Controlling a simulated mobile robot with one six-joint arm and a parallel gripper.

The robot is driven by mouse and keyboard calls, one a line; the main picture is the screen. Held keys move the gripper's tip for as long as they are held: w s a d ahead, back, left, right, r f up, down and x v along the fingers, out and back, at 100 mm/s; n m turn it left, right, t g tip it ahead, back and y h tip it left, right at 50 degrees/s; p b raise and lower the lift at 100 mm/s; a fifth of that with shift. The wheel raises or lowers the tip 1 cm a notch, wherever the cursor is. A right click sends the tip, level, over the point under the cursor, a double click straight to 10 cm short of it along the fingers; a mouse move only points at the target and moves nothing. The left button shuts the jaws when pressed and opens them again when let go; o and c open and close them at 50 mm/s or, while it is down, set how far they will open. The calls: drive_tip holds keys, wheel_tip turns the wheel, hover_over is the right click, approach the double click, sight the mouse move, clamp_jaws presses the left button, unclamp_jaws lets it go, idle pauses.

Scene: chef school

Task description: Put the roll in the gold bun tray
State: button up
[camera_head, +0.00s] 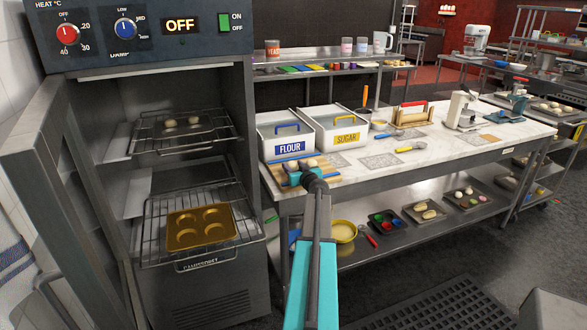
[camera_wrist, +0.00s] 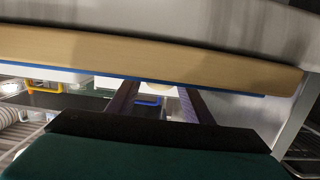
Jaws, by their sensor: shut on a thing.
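The gold bun tray (camera_head: 201,227), with round hollows that look empty, lies on the lower wire rack of the open cabinet in the head view. My gripper (camera_head: 301,176) is at the wooden board on the left end of the worktable, right of the tray and apart from it. Small pale rolls (camera_head: 311,163) show at the fingertips. My gripper is shut on a roll, but the fingers partly hide which one. In the wrist view the two dark fingers (camera_wrist: 160,92) show with a gap between them, and the grip on the roll is not clear.
The cabinet door (camera_head: 62,205) stands open at the left. An upper rack (camera_head: 215,125) holds a dark tray with two pale pieces. FLOUR (camera_head: 283,151) and SUGAR (camera_head: 344,138) bins stand behind the board (camera_head: 329,177). A tan board edge crosses the wrist view.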

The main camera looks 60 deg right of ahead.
drive_tip(key=shift+f, duration=0.6)
drive_tip(key=shift+f+b, duration=0.2)
drive_tip(key=shift+b, duration=0.4)
drive_tip(key=o, duration=1)
drive_tip(key=shift+o, duration=0.2)
drive_tip(key=shift+r+p, duration=0.15)
drive_tip(key=shift+p, duration=1.1)
drive_tip(key=shift+s+a, duration=0.15)
drive_tip(key=shift+b+v, duration=1.75)
drive_tip(key=shift+v, duration=0.8)
drive_tip(key=b+v, duration=0.2)
drive_tip(key=v, duration=0.6)
drive_tip(key=shift+s, duration=0.1)
